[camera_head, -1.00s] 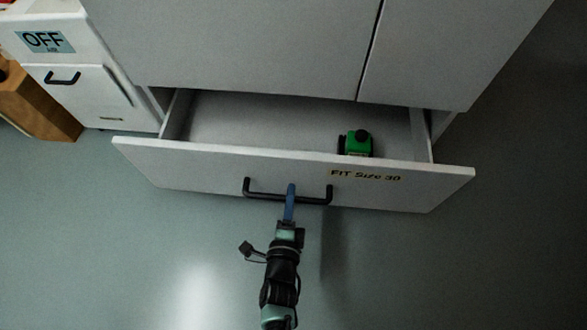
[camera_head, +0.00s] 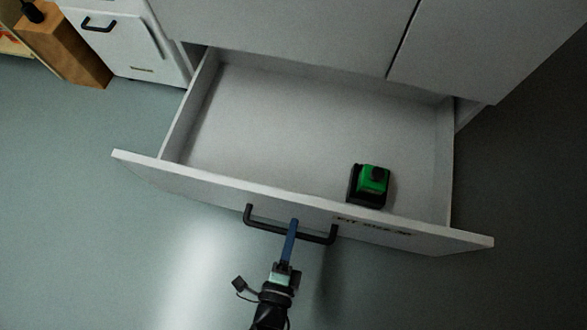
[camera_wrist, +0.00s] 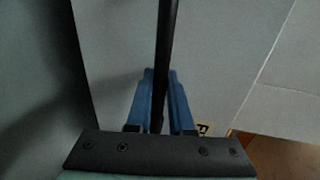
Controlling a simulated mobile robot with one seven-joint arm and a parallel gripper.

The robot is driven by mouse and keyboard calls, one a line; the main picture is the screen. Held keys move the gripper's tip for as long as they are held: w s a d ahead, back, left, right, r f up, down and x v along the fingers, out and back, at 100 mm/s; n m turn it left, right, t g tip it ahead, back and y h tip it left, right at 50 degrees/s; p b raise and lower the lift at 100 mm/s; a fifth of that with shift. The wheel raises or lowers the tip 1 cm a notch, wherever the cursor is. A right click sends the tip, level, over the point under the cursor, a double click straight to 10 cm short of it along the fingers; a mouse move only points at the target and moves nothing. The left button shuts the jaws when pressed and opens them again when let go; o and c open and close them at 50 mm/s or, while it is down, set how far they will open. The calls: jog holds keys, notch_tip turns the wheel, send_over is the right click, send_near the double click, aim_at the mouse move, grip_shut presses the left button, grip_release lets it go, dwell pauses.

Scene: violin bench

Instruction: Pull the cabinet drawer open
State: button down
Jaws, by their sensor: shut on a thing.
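The cabinet drawer (camera_head: 270,115) is pulled well out below the grey cabinet (camera_head: 290,28), and its light grey floor shows. Its black bar handle (camera_head: 265,226) is on the drawer front (camera_head: 180,178). My gripper (camera_head: 293,226) reaches up from below with blue fingers shut on the handle, near its middle. In the wrist view, the blue fingers (camera_wrist: 160,105) sit on either side of the dark handle bar (camera_wrist: 167,40). A green and black device (camera_head: 371,184) lies inside the drawer, at the front right.
A white unit with a black handle (camera_head: 130,42) stands at the upper left, next to a brown wooden block (camera_head: 66,50). The grey-green floor (camera_head: 70,230) in front of the drawer is clear. The right side is dark.

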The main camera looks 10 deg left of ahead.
jog(key=shift+a, duration=0.15)
jog(key=c, duration=0.8)
grip_release()
jog(key=p+v, duration=0.4)
jog(key=v, duration=0.9)
